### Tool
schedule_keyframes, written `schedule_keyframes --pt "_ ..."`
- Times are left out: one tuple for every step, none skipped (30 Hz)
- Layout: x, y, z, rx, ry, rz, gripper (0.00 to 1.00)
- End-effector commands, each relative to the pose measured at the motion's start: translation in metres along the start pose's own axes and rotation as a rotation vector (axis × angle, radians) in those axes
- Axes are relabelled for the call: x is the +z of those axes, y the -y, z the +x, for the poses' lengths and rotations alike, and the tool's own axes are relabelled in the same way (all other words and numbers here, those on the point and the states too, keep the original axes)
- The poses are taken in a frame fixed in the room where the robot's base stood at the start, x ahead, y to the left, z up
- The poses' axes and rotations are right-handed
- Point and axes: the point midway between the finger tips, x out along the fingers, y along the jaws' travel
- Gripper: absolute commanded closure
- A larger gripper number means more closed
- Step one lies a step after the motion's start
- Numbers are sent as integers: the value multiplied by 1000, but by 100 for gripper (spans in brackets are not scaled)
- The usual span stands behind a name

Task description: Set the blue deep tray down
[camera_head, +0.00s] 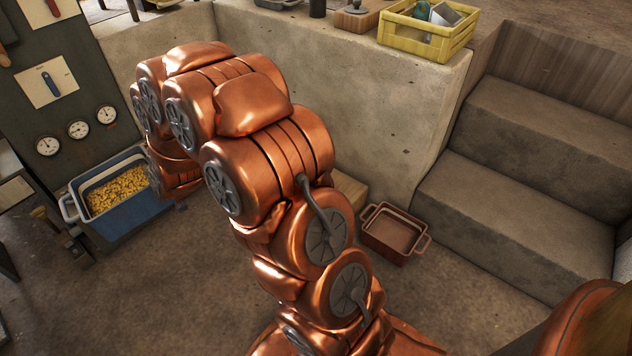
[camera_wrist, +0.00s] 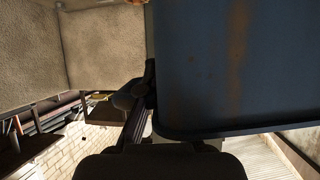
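The blue deep tray (camera_head: 132,217) is at the left in the head view, below the gauges, holding many small yellow pieces (camera_head: 118,189). Its left handle shows; its right end is hidden behind my copper arm. In the wrist view its blue wall (camera_wrist: 235,65) fills the right side, close to the camera. My gripper (camera_wrist: 143,95) is dark and meets the tray's edge there; it appears shut on the tray, with the fingertips partly hidden. I cannot tell whether the tray's underside touches anything.
A dark panel with gauges (camera_head: 78,129) stands behind the tray. A yellow crate (camera_head: 428,32) sits on the concrete ledge (camera_head: 380,85). An empty reddish tray (camera_head: 393,235) lies on the floor by the concrete steps (camera_head: 500,200). The floor (camera_head: 170,290) at front left is mostly clear.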

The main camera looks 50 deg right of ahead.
Motion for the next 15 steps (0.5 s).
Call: schedule_keyframes --pt "5 -11 8 34 0 19 100" --pt "7 -18 12 57 -3 32 100" --pt "12 -29 18 89 -3 52 100" --pt "17 -37 23 113 -2 67 100" --pt "22 -45 27 138 0 81 100" --pt "28 -56 32 171 -2 102 100" --pt "32 -65 35 196 -4 117 100" --pt "37 -74 39 222 -5 132 100" --pt "46 -86 43 256 -3 153 100" --pt "52 -95 45 282 -1 168 100" --pt "57 -104 48 306 -2 183 100" --pt "65 -116 50 341 -3 203 100" --pt "72 -126 52 367 -4 217 100" --pt "78 -135 54 393 -5 233 100" --pt "87 -148 56 428 -6 255 100"
